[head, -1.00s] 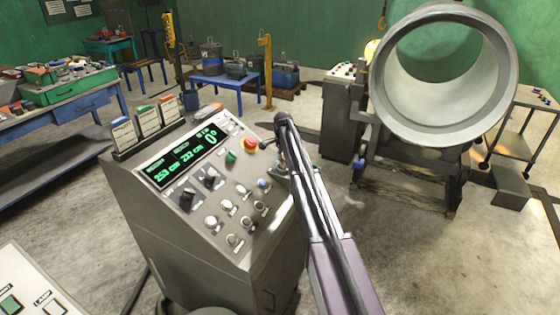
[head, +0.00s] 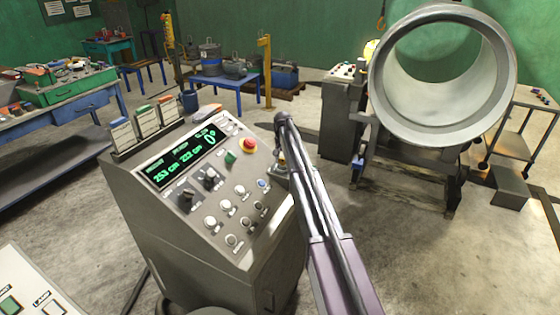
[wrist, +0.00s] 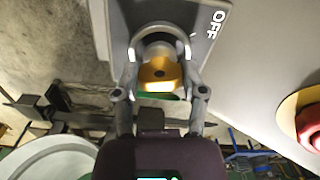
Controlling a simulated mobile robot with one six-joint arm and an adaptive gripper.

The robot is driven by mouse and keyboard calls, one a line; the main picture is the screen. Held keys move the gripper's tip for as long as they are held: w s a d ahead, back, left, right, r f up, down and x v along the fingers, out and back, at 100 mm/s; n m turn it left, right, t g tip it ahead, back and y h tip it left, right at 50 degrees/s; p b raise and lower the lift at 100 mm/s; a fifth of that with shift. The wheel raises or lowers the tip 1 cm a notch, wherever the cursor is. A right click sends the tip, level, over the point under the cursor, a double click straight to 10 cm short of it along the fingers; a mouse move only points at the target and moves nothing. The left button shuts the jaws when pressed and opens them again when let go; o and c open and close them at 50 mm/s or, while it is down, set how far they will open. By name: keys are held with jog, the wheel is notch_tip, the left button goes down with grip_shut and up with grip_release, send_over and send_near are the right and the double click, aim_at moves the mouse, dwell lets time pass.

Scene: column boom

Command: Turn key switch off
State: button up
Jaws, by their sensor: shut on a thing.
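In the wrist view the key (wrist: 160,76) is a brass-yellow piece in a round metal lock on a grey switch plate (wrist: 120,18). The white word OFF (wrist: 215,23) is printed on the plate, up and right of the key. My gripper (wrist: 160,66) has one finger on each side of the key and is shut on it. In the head view my arm reaches to the right side of the grey control console (head: 150,225). There my gripper is mostly hidden behind my arm, and the key cannot be made out.
A red emergency button (head: 248,146) with a yellow ring is on the console top near my wrist; it also shows at the wrist view's right edge (wrist: 312,125). Several knobs, buttons and a green-digit display (head: 182,160) share the panel. A large pipe ring (head: 445,75) stands behind.

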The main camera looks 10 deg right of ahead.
jog(key=n, duration=0.5)
jog(key=shift+w+d, duration=0.1)
jog(key=shift+w, duration=0.15)
jog(key=shift+n, duration=0.3)
jog(key=o, duration=1.1)
jog(key=shift+f, duration=0.1)
jog(key=shift+o, duration=0.2)
jog(key=shift+s, duration=0.1)
jog(key=shift+s, duration=0.1)
